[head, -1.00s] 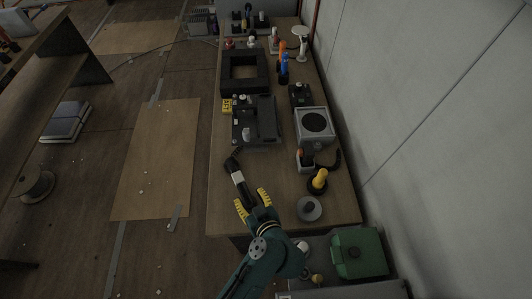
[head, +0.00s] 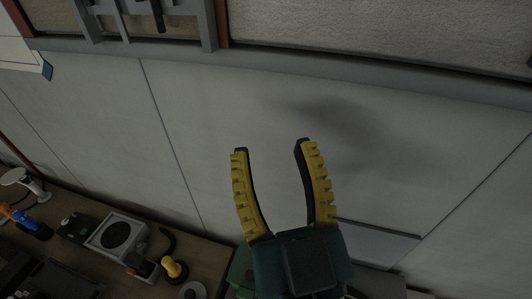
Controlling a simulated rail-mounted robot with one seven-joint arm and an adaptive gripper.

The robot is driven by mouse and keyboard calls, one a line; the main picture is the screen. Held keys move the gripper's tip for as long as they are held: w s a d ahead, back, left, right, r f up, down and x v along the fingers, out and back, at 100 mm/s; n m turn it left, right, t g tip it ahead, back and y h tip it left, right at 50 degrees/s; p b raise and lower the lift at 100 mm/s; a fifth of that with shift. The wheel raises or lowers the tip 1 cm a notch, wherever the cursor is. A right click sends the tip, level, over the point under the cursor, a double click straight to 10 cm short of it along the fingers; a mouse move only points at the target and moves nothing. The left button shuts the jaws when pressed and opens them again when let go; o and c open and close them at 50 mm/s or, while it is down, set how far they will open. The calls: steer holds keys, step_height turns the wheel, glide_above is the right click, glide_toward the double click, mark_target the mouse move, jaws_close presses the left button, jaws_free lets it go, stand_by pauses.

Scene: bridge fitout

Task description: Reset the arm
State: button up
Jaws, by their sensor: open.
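My gripper (head: 272,147) is large in the middle of the head view, raised in front of the pale wall panels (head: 200,110). Its two yellow-padded fingers are spread apart and point up, with nothing between them. Its dark green body hides part of what lies behind it at the bottom. The wooden bench (head: 205,252) is at the lower left, apart from the fingers.
On the bench are a grey box with a round black top (head: 116,236), a yellow-knobbed item (head: 173,268), a blue and orange tool (head: 27,222) and a white round-topped stand (head: 18,178). A grey ledge (head: 380,84) crosses the wall above.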

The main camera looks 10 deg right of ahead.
steer(key=shift+s+d+r+h, duration=0.25)
steer(key=shift+s+r+h, duration=0.05)
steer(key=shift+r+h, duration=0.1)
step_height(320, 180, up, 24)
steer(key=p, duration=2.4)
steer(key=shift+m, duration=0.3)
